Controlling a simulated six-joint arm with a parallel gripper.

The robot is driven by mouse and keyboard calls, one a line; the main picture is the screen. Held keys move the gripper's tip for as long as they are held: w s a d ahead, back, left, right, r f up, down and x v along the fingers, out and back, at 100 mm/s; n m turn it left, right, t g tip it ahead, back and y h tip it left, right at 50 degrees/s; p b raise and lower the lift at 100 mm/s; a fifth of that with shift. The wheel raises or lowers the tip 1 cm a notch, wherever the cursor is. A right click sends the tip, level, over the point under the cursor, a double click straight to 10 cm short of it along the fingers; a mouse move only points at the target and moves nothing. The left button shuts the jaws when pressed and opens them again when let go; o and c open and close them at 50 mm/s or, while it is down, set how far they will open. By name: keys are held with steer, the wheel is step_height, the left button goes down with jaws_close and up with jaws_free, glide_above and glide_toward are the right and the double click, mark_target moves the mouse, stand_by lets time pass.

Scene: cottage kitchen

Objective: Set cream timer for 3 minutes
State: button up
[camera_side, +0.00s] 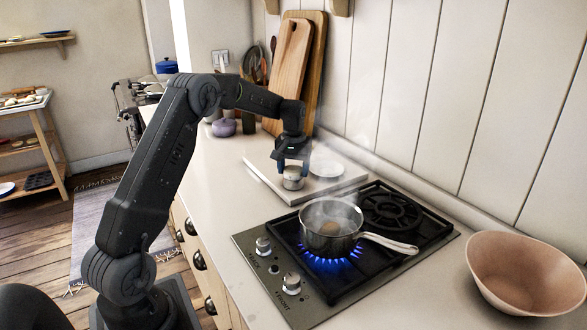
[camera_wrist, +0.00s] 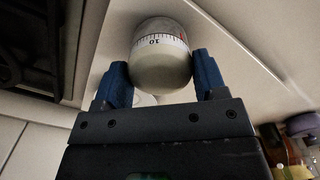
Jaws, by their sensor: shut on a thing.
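The cream timer (camera_side: 292,180) stands on a pale board (camera_side: 262,172) on the counter behind the hob. In the wrist view the timer (camera_wrist: 160,62) is round, with a white scale band that shows the number 10 and a small red mark near the band's right end. My gripper (camera_side: 291,168) comes down on it from above. In the wrist view the blue fingers of my gripper (camera_wrist: 162,82) sit on either side of the timer and are shut on it. Its exact setting cannot be read.
A steaming steel pot (camera_side: 330,230) sits on a lit blue burner, its handle pointing right. A white dish (camera_side: 326,168) is beside the timer. A pink bowl (camera_side: 525,270) stands at the right. Wooden cutting boards (camera_side: 290,62) lean on the wall. The counter left of the hob is clear.

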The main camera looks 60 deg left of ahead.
mark_target(293, 167)
steer(key=c, duration=0.3)
steer(key=shift+m, duration=0.5)
steer(key=shift+c, duration=0.2)
steer(key=o, duration=0.9)
steer(key=shift+o, duration=0.2)
steer(key=shift+r, duration=0.1)
step_height(293, 167, up, 14)
